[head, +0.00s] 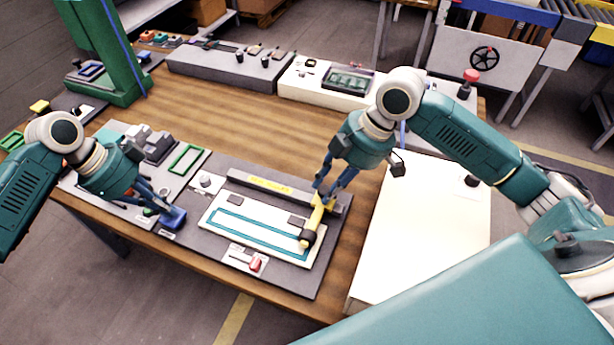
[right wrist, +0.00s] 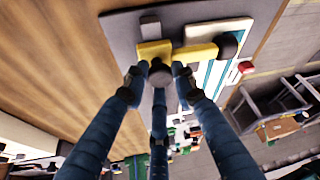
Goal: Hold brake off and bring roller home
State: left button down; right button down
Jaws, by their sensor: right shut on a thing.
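The roller (head: 307,238) is dark, on a yellow arm (head: 315,219) at the right end of a white panel (head: 222,202) with a teal outline. My right gripper (head: 323,195) is at the arm's far end. In the right wrist view its fingers (right wrist: 160,76) close around a grey knob (right wrist: 160,73) beside the yellow arm; the roller (right wrist: 228,45) shows at the arm's other end. My left gripper (head: 160,206) is at a blue block (head: 174,219), perhaps the brake, left of the panel. Its fingertips are too small to read, and contact is unclear.
A red-handled switch (head: 255,264) sits at the panel's front. A grey rail with a yellow label (head: 268,186) runs behind it. A white surface (head: 420,235) lies to the right. A green column (head: 105,50) stands at back left. The wood behind the board is mostly clear.

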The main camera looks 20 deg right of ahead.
pick_arm(q)
jog(key=shift+f, duration=0.1)
pick_arm(e)
jog(key=shift+s+d, duration=0.3)
jog(key=shift+s, duration=0.05)
jog(key=shift+r, duration=0.1)
